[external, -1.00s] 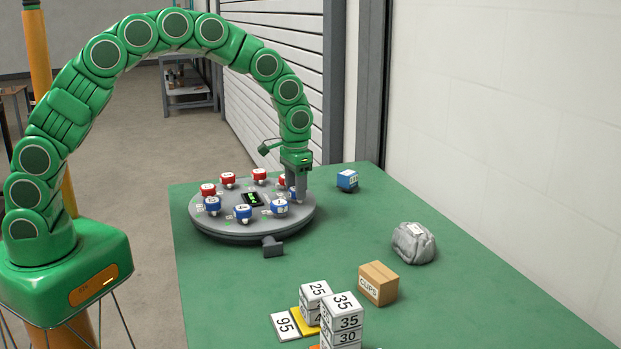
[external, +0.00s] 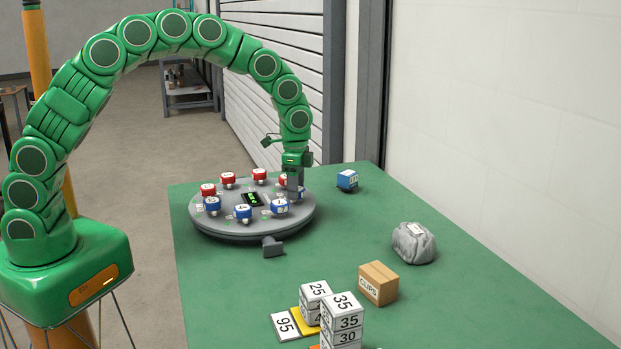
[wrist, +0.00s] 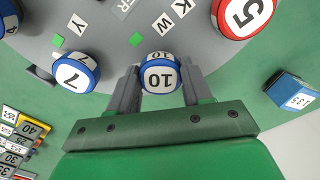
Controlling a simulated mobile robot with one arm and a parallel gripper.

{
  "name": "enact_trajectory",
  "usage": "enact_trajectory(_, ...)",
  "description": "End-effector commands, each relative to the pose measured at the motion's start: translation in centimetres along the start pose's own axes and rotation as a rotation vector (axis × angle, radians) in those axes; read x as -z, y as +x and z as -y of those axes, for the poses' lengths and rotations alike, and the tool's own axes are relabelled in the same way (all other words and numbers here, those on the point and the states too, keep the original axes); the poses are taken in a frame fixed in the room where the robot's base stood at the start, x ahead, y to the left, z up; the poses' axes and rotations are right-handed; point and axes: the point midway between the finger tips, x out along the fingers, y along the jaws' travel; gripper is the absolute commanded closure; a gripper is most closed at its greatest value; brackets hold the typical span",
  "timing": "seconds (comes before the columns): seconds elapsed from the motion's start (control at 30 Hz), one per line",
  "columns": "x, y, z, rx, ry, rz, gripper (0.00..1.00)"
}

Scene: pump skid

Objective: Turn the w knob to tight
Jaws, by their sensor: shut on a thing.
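A round grey turntable panel (external: 232,227) with several red and blue knobs stands on the green table. In the wrist view, the blue knob marked 10 (wrist: 161,76) sits between the two fingers of my gripper (wrist: 160,92). A tag with the letter W (wrist: 164,23) lies just beyond that knob, with a green square (wrist: 136,39) beside it. In the external view my gripper (external: 294,192) is at the right side of the panel, its fingers down at the knob and partly hiding it. My gripper is shut on this knob.
The blue knob marked 7 (wrist: 76,73) and a red knob marked 5 (wrist: 240,12) are close on either side. A loose blue block (external: 347,179), grey bag (external: 413,243), clips box (external: 378,283) and numbered blocks (external: 342,322) stand on the table.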

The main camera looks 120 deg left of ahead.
Motion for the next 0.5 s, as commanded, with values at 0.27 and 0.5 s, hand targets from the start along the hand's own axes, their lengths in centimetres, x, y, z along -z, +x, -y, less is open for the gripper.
enact_trajectory(0.27,0.11,-0.12,0.06,0.002,0.260,-0.002,0.81)
enact_trajectory(0.5,0.16,-0.15,0.14,0.003,0.457,-0.003,0.81)
